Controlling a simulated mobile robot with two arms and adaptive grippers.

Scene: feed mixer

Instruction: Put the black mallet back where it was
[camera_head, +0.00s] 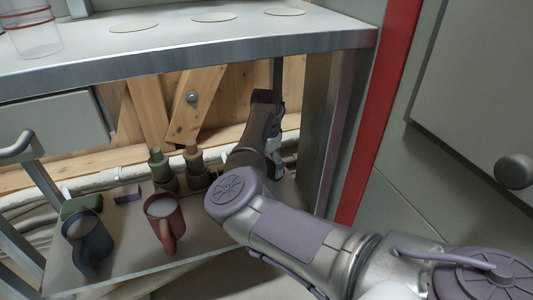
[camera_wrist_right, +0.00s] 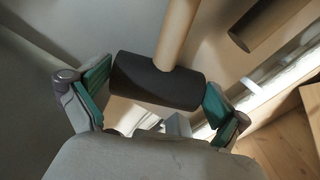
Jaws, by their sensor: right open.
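The black mallet shows in the right wrist view: a dark cylindrical head (camera_wrist_right: 150,84) with a light wooden handle (camera_wrist_right: 178,32) running up out of the picture. My right gripper (camera_wrist_right: 158,76) is open, with a teal finger pad beyond each end of the head. The head lies between the pads; I cannot tell if either pad touches it. In the head view my right arm reaches under the tabletop to the lower shelf (camera_head: 125,235), and I cannot make out the mallet there. My left gripper is not in view.
On the shelf stand a red mug (camera_head: 162,220), a dark blue mug (camera_head: 87,243), a green box (camera_head: 82,206) and two bottle-like objects. The metal tabletop edge (camera_head: 190,58) is above and a table leg (camera_head: 320,130) stands right of my arm. Another dark cylinder (camera_wrist_right: 268,22) shows near the mallet.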

